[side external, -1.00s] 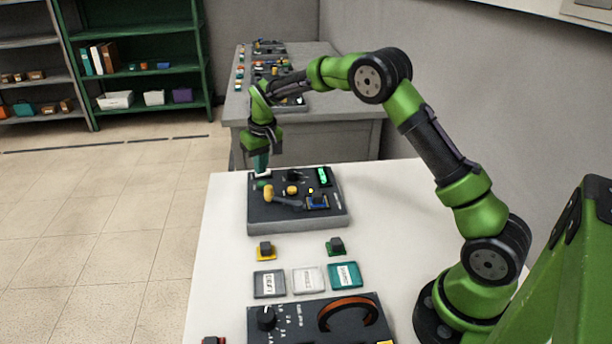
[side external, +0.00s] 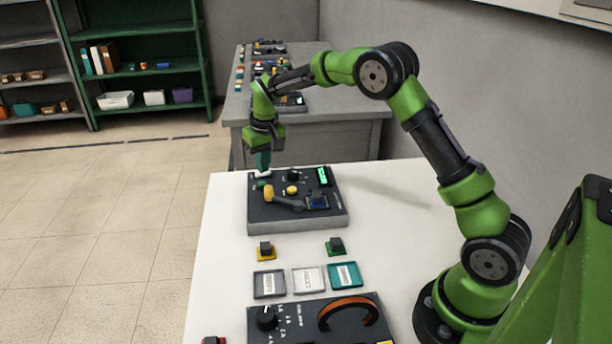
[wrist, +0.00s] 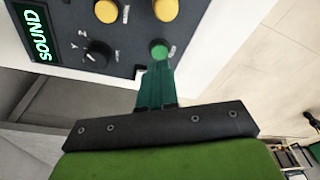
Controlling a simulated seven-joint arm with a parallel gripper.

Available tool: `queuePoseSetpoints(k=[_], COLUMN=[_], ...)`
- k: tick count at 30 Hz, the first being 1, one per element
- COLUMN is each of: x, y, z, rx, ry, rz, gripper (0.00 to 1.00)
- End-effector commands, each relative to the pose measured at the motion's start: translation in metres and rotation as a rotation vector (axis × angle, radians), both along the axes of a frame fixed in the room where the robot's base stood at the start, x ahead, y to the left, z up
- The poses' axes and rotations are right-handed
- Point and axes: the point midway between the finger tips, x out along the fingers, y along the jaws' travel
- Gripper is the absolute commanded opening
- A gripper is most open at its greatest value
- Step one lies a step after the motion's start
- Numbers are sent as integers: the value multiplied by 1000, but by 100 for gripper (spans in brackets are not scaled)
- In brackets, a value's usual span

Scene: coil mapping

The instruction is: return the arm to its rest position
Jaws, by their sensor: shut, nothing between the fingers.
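My gripper (side external: 262,172) is shut and empty, with its teal fingers pointing down at the far left corner of the dark control panel (side external: 285,226). In the wrist view the fingertips (wrist: 158,66) are just by a green button (wrist: 159,49); I cannot tell for sure whether they touch it. That button also shows beneath the gripper in the side view (side external: 262,184). The panel's lit display (wrist: 41,34) reads SOUND in green. A black knob (wrist: 97,54) and two yellow buttons (wrist: 107,11) are beside it.
Yellow (side external: 266,250) and green (side external: 335,246) blocks with dark tops stand in front of the panel. Nearer are three labelled tiles (side external: 308,280) and a second panel with an orange coil (side external: 349,315). A grey table (side external: 310,137) with parts stands behind.

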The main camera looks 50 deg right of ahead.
Motion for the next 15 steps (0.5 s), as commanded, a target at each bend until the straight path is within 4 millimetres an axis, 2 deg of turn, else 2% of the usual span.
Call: queuePoseSetpoints(k=[2,8,15], x=[-17,-78,-169], y=[7,32,64], z=[8,54,104], rx=[21,87,157], ry=[0,-49,-155], rz=[-16,-52,-73], gripper=[0,0,0])
